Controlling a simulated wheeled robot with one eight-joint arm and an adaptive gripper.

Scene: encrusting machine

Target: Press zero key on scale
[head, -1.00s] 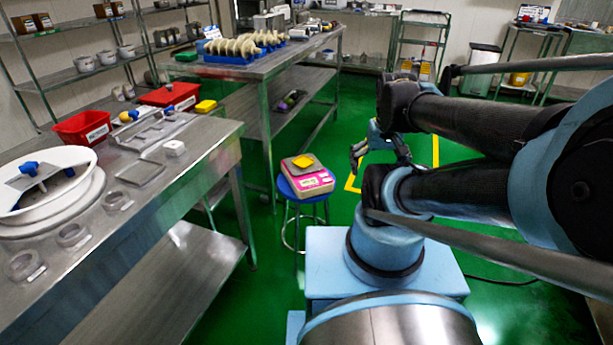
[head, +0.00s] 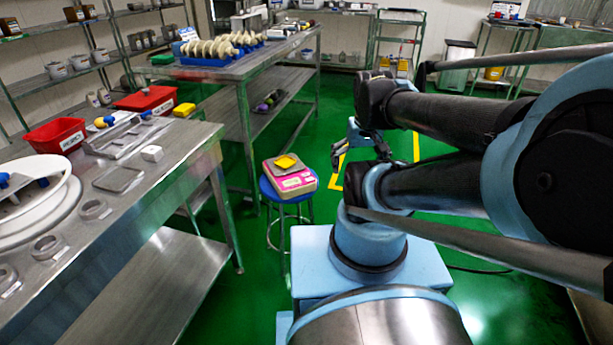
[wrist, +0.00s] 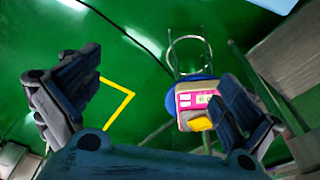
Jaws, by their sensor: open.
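The pink scale (head: 297,184) sits on a blue-topped round stool (head: 268,190) in the middle of the head view. A yellow item (head: 286,161) rests on the scale's plate. In the wrist view the scale (wrist: 186,98) and its yellow item (wrist: 201,124) show beside my right finger, which hides part of the scale. My gripper (head: 338,145) hangs above the floor, to the right of and behind the scale in the head view, apart from it. In the wrist view my gripper (wrist: 150,100) has its fingers wide apart with nothing between them. The zero key is too small to tell.
A steel table (head: 180,185) at left carries red bins (head: 54,135) and a white bowl. Another steel table (head: 225,75) with blue trays stands behind the stool.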

